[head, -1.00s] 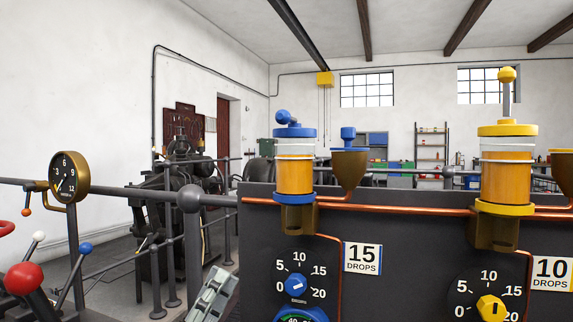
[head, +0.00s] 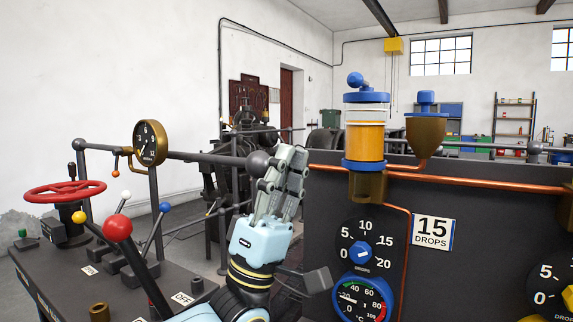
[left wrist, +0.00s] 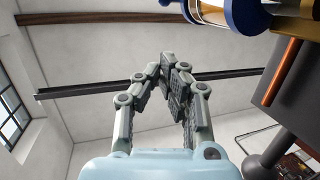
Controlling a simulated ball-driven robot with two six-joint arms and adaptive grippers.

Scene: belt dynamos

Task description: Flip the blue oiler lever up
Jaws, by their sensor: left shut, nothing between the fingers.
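The blue oiler (head: 365,135) is a glass cup of amber oil between blue rings, mounted on the dark panel. Its blue lever (head: 356,80), with a ball knob, lies tipped to the left on top of the cap. My left gripper (head: 291,158) is shut and empty, fingers pointing up, left of the oiler and lower than the lever. In the left wrist view, the fingers (left wrist: 166,68) are closed together, and part of the oiler (left wrist: 243,14) shows at the top right, apart from them. The lever is not visible there. My right gripper is out of view.
The dark panel (head: 478,230) carries a 15 DROPS label (head: 433,233), a blue dial knob (head: 360,251) and copper pipes. A brass funnel (head: 426,130) stands right of the oiler. Left are a red-balled lever (head: 118,228), a gauge (head: 150,142) and a red handwheel (head: 64,191).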

